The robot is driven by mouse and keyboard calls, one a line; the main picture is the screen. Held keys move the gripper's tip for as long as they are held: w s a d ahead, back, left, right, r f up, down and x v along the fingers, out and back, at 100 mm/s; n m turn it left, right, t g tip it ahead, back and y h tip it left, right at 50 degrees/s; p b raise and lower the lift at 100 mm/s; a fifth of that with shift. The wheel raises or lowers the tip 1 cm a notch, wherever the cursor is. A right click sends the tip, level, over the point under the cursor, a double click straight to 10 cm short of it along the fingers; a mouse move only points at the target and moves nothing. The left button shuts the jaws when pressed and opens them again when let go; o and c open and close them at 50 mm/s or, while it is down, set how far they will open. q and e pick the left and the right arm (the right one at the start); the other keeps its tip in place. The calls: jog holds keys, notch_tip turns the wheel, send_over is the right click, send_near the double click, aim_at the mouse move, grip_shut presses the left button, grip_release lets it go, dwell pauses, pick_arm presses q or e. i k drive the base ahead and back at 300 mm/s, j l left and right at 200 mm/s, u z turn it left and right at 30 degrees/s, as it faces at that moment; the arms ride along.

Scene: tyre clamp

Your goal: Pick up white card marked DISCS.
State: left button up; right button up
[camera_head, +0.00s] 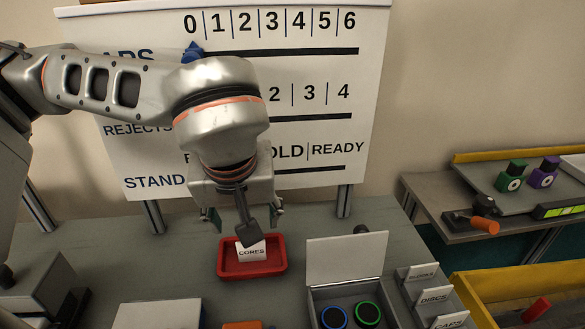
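My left gripper (243,218) hangs pointing down in the middle of the table, well to the left of the DISCS card. Its fingers are spread apart, and I see nothing held. One dark finger overlaps the top of a white card marked CORES (252,253), which stands in a red tray (228,271); contact cannot be told. My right gripper is out of view.
An open grey box (312,295) with a raised white lid holds blue and green ringed discs, left of the card holder. A board on legs (345,35) stands behind. A side table (425,190) and yellow-edged bin (480,284) are at right.

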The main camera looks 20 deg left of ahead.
aim_at(433, 295)
jog(key=k, duration=1.5)
